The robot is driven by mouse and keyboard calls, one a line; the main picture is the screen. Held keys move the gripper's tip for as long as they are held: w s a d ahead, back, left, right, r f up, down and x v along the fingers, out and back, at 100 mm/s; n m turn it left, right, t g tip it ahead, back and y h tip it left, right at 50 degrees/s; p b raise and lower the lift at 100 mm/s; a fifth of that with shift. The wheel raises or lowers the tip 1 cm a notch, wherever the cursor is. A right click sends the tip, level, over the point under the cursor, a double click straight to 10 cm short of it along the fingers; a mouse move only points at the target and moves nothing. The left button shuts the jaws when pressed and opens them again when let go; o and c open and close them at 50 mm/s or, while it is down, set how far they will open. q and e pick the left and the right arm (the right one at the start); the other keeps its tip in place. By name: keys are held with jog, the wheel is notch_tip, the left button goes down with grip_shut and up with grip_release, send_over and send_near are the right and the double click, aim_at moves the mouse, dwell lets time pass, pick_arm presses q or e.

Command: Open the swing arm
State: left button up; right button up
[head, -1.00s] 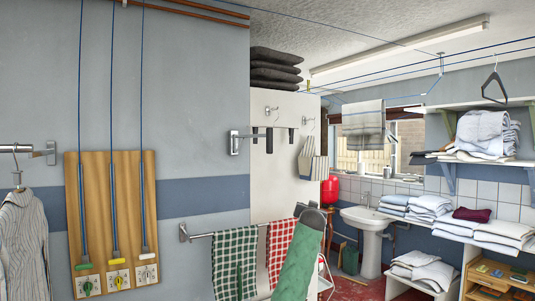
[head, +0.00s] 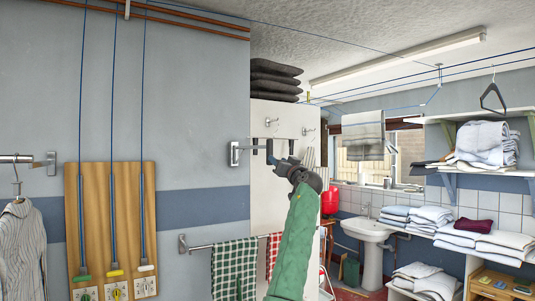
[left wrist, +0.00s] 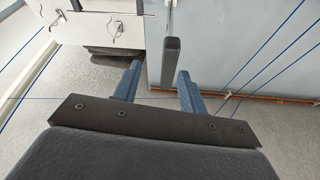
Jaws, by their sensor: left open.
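The swing arm (head: 252,147) is a short metal bar sticking out from a bracket on the grey wall, with a dark grip at its end. In the left wrist view its dark grey grip (left wrist: 172,62) hangs between my blue fingers, closer to the right-hand one. My left gripper (head: 276,154) is open and reaches up to the grip, its green-sleeved arm coming from below. I cannot tell whether a finger touches the grip. The gripper partly covers the grip in the head view. My right gripper is not in view.
A white cabinet (head: 265,195) with hooks stands just behind. A towel rail (head: 200,247) with checked cloths is below, partly behind my arm. A wooden board (head: 98,210) with cord pulls is on the left wall. Shelves of folded linen (head: 485,235) stand at right.

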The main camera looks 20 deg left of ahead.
aim_at(267, 152)
pick_arm(q)
jog(key=w+a+r+n+p, duration=0.1)
jog(key=w+a+r+p, duration=0.1)
jog(key=a, duration=0.1)
jog(key=a+r+n+p, duration=0.1)
jog(key=a+p, duration=0.1)
jog(key=shift+w+a+r+n+g+y, duration=0.1)
jog(key=shift+w+r+n+g+y, duration=0.05)
jog(key=shift+w+n+g+y, duration=0.2)
jog(key=shift+w+a+r, duration=0.1)
jog(key=shift+w+a, duration=0.3)
jog(key=shift+a, duration=0.1)
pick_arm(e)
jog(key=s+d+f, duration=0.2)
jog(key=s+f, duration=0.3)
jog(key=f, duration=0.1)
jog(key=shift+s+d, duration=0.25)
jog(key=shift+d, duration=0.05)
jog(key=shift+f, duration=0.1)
pick_arm(q)
grip_shut()
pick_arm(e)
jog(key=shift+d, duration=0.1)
